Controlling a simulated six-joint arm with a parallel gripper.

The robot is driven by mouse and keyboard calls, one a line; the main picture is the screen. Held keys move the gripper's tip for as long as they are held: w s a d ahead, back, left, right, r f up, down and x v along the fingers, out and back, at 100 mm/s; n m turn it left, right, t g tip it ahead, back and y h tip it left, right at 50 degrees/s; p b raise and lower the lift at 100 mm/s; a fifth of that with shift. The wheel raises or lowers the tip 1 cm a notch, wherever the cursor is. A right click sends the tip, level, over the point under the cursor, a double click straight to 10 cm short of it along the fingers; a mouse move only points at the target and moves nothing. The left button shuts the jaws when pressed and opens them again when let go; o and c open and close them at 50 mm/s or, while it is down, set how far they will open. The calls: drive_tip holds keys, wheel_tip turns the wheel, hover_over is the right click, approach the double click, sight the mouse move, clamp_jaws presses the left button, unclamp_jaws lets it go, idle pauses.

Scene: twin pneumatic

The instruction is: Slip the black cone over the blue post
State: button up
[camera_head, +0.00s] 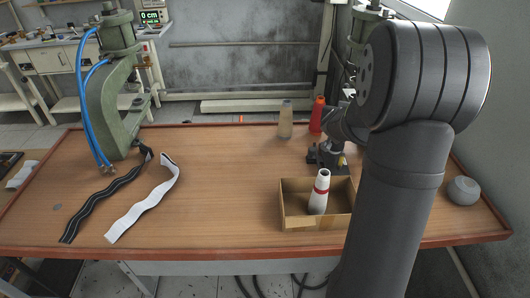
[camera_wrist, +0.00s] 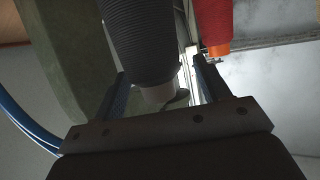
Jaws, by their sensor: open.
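The black cone (camera_wrist: 145,38), dark and ribbed with a pale tip, fills the upper middle of the wrist view. My gripper (camera_wrist: 157,64) is open, with one finger on each side of the cone. Gaps show beside the cone's narrow end; I cannot tell whether either finger touches it. In the head view I cannot make out the black cone; my arm covers much of that area. I cannot make out the blue post in either view.
A cardboard box (camera_head: 298,224) holds a white cone with a red band (camera_head: 319,190). A beige cone (camera_head: 285,121) and a red cone (camera_head: 318,115) stand behind it. A green press (camera_head: 108,105) and two straps are at left. The table's middle is clear.

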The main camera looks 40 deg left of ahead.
wheel_tip(320, 180, up, 6)
drive_tip(key=shift+f, duration=0.1)
drive_tip(key=s+a+f, duration=0.1)
drive_tip(key=s+f, duration=0.1)
drive_tip(key=s, duration=0.4)
drive_tip(key=s+a+f, duration=0.1)
drive_tip(key=s+f, duration=0.2)
drive_tip(key=s, duration=0.3)
drive_tip(key=s+a+f, duration=0.1)
drive_tip(key=a+f, duration=0.1)
drive_tip(key=a, duration=0.1)
drive_tip(key=s+a+f, duration=0.1)
drive_tip(key=a+f, duration=0.1)
drive_tip(key=a, duration=0.2)
drive_tip(key=s+a+f, duration=0.1)
drive_tip(key=a+f, duration=0.1)
drive_tip(key=a, duration=0.2)
drive_tip(key=shift+s+f, duration=0.1)
drive_tip(key=shift+f, duration=0.25)
drive_tip(key=f, duration=0.3)
drive_tip(key=shift+d, duration=0.25)
drive_tip(key=shift+s+f, duration=0.1)
drive_tip(key=shift+s, duration=0.15)
drive_tip(key=v, duration=1.5)
drive_tip(key=shift+r, duration=0.35)
